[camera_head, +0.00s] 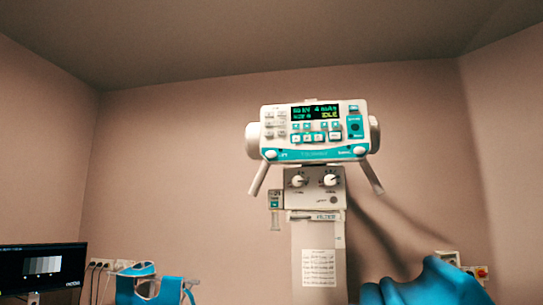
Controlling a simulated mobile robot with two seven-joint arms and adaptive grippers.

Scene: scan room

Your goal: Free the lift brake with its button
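The X-ray unit's control head (314,132) is in the upper middle of the head view, white with a teal lower band. The labels are too small to tell which button is the lift brake's. I see neither gripper.
A dark monitor (42,268) stands at lower left. Beside it is a teal-and-grey object (152,284) that I cannot identify, with cables and wall sockets behind. A blue rounded shape (428,286), also unclear, rises at lower right. The space beside the control head looks clear.

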